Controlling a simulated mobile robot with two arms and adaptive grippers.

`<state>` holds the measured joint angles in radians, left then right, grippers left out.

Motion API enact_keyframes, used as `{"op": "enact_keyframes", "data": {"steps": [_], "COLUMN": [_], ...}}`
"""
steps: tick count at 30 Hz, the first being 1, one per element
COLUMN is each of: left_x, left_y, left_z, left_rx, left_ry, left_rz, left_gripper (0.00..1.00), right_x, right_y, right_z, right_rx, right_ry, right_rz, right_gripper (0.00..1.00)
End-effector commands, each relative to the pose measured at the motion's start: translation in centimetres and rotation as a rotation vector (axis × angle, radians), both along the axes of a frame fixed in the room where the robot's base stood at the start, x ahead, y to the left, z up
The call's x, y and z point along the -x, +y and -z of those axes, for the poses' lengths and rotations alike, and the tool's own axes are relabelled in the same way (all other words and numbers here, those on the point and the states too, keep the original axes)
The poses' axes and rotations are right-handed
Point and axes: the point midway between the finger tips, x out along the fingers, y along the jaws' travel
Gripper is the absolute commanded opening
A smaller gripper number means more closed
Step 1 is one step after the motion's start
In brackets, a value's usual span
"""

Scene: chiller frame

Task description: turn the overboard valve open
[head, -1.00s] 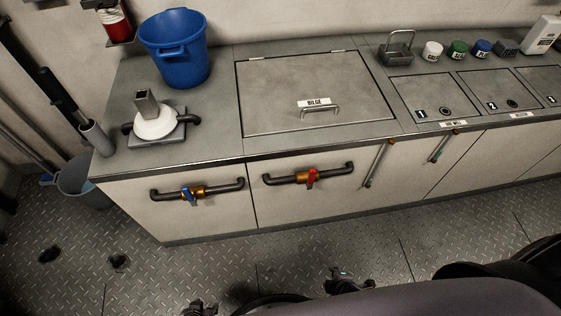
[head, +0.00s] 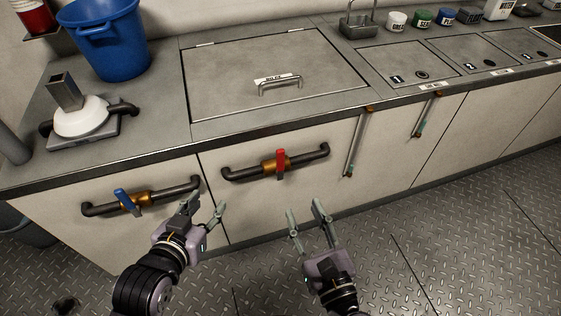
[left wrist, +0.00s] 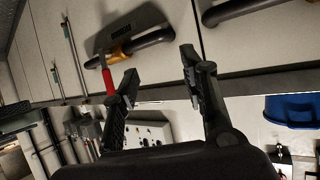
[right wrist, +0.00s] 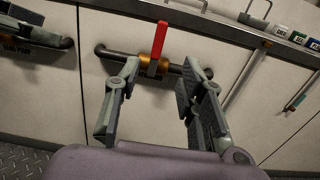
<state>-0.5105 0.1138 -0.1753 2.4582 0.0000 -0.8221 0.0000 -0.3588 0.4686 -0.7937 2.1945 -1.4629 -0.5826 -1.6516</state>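Two pipe valves are on the cabinet front. One has a blue lever (head: 128,202) on a brass body, with the lever tilted off the pipe line. The other has a red lever (head: 281,161), standing across its pipe, and it also shows in the left wrist view (left wrist: 108,80) and the right wrist view (right wrist: 159,40). I cannot read which is the overboard valve. My left gripper (head: 204,208) is open and empty, low between the two valves. My right gripper (head: 305,210) is open and empty, below and right of the red lever, touching nothing.
The counter above holds a blue bucket (head: 103,40), a white-based fitting (head: 82,120) and a closed bilge hatch (head: 230,85). Two rods (head: 355,145) (head: 424,116) hang on the front to the right. The tread-plate floor (head: 460,220) is clear at right.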

Motion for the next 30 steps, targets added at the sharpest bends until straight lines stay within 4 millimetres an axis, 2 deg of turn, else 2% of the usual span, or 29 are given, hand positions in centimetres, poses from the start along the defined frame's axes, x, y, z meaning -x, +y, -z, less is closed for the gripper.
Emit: {"op": "enact_keyframes", "data": {"steps": [9,18,24,30], "left_x": [1.0,0.2,-0.7,-1.0], "left_y": [0.5,0.1,-0.3,-0.5], "left_z": [1.3,0.4,-0.9,-1.6], "left_rx": [-0.021,-0.005,0.014,0.022], "left_ry": [0.085,0.02,-0.059,-0.093], "left_rz": [-0.006,-0.001,0.003,0.006], "left_gripper": [0.4,0.4,0.4,0.4], "right_x": [-6.1,-12.1,-14.8,-15.7], "right_y": [2.0,3.9,4.8,5.1], "right_z": [-0.2,0.0,0.0,0.0], "right_rx": [-0.005,-0.005,-0.006,-0.004], "right_ry": [-0.003,0.001,0.002,0.003], "right_rz": [0.001,0.001,0.001,0.0], "right_gripper": [0.37,0.37,0.37,0.37]}}
